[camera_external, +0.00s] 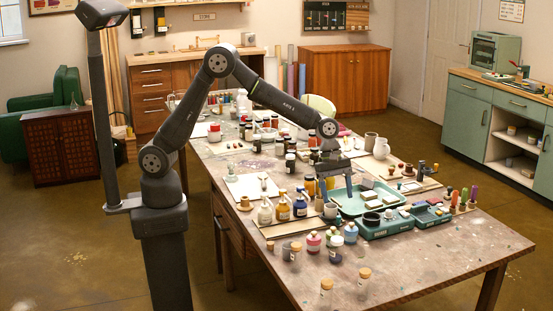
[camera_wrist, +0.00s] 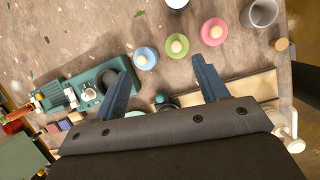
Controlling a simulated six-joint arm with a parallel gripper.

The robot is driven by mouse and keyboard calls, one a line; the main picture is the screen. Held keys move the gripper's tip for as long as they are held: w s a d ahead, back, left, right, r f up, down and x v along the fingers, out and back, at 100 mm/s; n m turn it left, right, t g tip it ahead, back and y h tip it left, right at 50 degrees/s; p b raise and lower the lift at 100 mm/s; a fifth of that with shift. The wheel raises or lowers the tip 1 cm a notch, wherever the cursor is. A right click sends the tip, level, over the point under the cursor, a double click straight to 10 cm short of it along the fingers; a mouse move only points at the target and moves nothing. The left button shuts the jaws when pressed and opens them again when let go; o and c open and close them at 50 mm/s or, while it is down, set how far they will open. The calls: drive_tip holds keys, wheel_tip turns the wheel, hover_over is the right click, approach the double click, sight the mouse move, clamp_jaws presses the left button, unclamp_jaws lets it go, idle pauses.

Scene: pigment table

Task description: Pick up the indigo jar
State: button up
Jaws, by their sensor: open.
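A dark blue jar with a pale stopper (camera_external: 300,209) stands upright on a board near the middle of the table in the external view; it looks like the indigo jar. An amber jar (camera_external: 283,211) and a whitish jar (camera_external: 265,214) stand to its left. My gripper (camera_external: 337,199) points down, open, to the right of the dark blue jar and apart from it. In the wrist view my gripper's fingers (camera_wrist: 158,68) are spread. A small dark teal round thing (camera_wrist: 161,97) shows between them, partly hidden by my palm. I cannot make out the indigo jar there.
Blue (camera_wrist: 145,58), green (camera_wrist: 177,46) and pink (camera_wrist: 213,32) stoppered jars stand near the fingertips in the wrist view.

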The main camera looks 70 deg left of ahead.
drive_tip(key=s+d+n, duration=0.1)
drive_tip(key=s+d, duration=0.3)
approach(337, 262)
drive_tip(key=shift+w+a+f+g, duration=0.3)
drive_tip(key=shift+w+a+f, duration=0.3)
drive_tip(key=shift+w+f, duration=0.2)
drive_tip(key=shift+s+d+x, duration=0.1)
drive_tip(key=shift+x, duration=1.35)
drive_tip(key=shift+s+d+x, duration=0.1)
drive_tip(key=shift+s+x, duration=0.05)
drive_tip(key=shift+x, duration=1.3)
drive_tip(key=shift+r, duration=0.15)
drive_tip(key=c, duration=1.1)
